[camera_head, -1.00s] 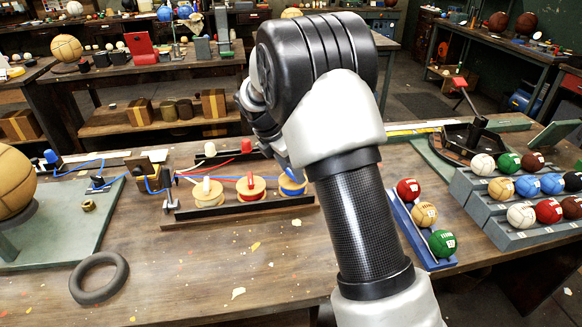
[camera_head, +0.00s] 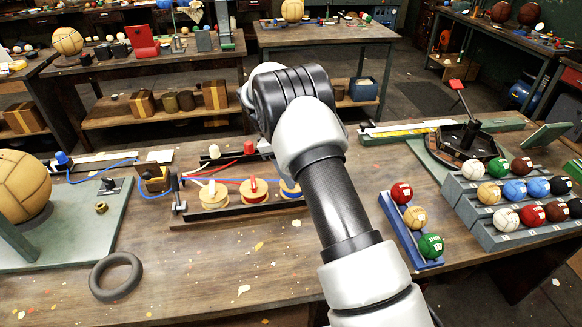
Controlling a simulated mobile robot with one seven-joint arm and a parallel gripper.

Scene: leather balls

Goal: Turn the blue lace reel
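The lace reels stand in a row on a black rack (camera_head: 240,210) on the workbench. The blue lace reel (camera_head: 289,190) is at the right end, a tan disc with blue on top, partly hidden behind my arm. The red reel (camera_head: 253,189) is in the middle and the white reel (camera_head: 213,195) is at the left. My arm rises from the bottom right and bends over behind the blue reel. My gripper does not show; the arm's own links hide it, so its contact with the reel cannot be seen.
A dark ring (camera_head: 115,277) lies at the front left. A leather ball (camera_head: 22,187) sits on a green board at the left. A blue tray (camera_head: 408,228) with balls and a stepped grey rack (camera_head: 470,208) stand right of my arm. The front middle bench is mostly clear.

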